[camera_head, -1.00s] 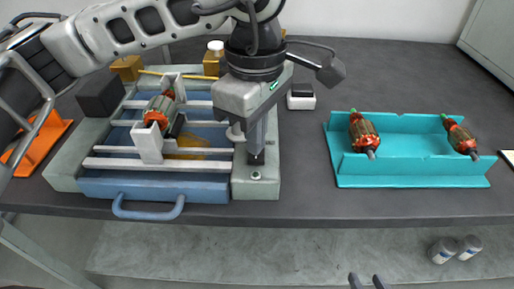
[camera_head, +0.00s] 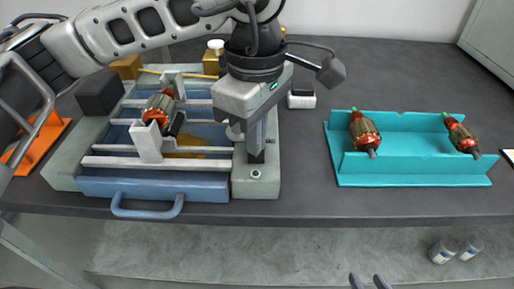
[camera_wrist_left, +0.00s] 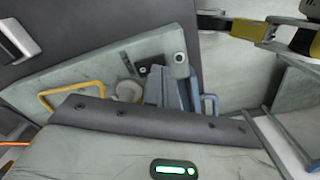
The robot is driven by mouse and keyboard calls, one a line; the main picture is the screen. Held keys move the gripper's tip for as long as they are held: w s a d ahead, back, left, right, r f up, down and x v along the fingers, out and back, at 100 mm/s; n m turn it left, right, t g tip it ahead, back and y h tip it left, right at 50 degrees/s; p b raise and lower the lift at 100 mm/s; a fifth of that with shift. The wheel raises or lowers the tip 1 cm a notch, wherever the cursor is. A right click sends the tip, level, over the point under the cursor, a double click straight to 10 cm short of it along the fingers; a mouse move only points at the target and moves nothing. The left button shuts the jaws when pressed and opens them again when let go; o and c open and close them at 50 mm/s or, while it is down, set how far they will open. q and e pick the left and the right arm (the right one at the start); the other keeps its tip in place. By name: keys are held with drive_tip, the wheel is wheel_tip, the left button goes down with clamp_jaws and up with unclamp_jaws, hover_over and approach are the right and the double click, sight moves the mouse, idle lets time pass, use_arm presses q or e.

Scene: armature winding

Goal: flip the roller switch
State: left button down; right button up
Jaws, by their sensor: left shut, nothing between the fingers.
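The winding machine (camera_head: 60,172) stands at the left of the table, with a copper-wound armature (camera_head: 159,108) in its white holders. A small dark switch (camera_head: 256,158) is on the machine's right-hand panel, above a round button (camera_head: 256,173). Contact cannot be told. My right gripper (camera_head: 367,281) is open at the bottom edge.
A turquoise tray (camera_head: 415,172) with two armatures (camera_head: 365,134) stands to the right on the table. The table between machine and tray is clear.

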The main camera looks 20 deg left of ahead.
use_arm(q)
drive_tip(key=shift+f+b, duration=0.65)
drive_tip(key=shift+f, duration=0.05)
drive_tip(key=shift+r, duration=0.15)
drive_tip(key=shift+r+p, duration=2.05)
drive_tip(key=shift+r, duration=1.35)
